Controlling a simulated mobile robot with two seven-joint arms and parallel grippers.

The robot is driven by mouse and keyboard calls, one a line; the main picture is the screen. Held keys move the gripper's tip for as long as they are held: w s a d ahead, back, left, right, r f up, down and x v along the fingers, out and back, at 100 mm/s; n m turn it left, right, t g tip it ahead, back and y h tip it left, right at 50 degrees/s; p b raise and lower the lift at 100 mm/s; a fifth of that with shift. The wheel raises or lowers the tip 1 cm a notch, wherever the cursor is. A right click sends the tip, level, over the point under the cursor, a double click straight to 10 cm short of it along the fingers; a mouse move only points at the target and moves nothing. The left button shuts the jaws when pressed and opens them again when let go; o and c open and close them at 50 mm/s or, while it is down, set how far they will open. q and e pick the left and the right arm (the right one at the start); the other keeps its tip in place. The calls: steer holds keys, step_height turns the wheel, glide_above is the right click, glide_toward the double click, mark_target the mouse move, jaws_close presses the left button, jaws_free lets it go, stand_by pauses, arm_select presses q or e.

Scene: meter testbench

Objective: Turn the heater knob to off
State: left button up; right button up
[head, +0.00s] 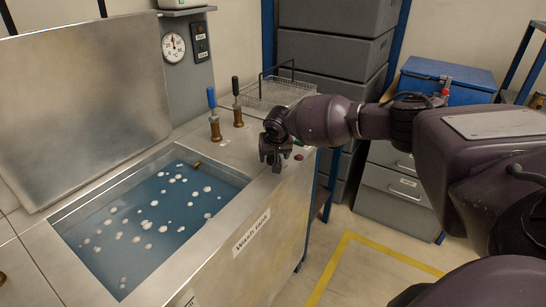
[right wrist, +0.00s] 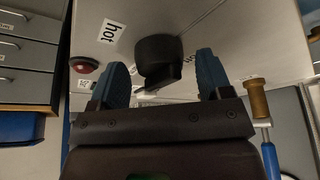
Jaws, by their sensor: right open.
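The black heater knob (right wrist: 158,56) sits on the metal bench top, with a "hot" label (right wrist: 110,32) beside it in the right wrist view. My right gripper (right wrist: 163,75) is open. Its two blue fingers stand on either side of the knob in that view, with visible gaps between them and the knob; the depth is hard to judge. In the head view my right gripper (head: 276,156) is over the bench's right end and hides the knob. Other printing by the knob is partly covered. My left gripper is not in view.
A red button (right wrist: 83,65) is left of the knob in the wrist view. A blue-handled valve (head: 214,115) and black-handled valve (head: 237,105) stand behind the gripper. The water tank (head: 150,215) lies open at left. A wire basket (head: 275,92) is at the back.

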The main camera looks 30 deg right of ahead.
steer(key=shift+f, duration=0.2)
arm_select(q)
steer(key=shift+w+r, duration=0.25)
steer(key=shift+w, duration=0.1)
arm_select(e)
steer(key=c, duration=0.9)
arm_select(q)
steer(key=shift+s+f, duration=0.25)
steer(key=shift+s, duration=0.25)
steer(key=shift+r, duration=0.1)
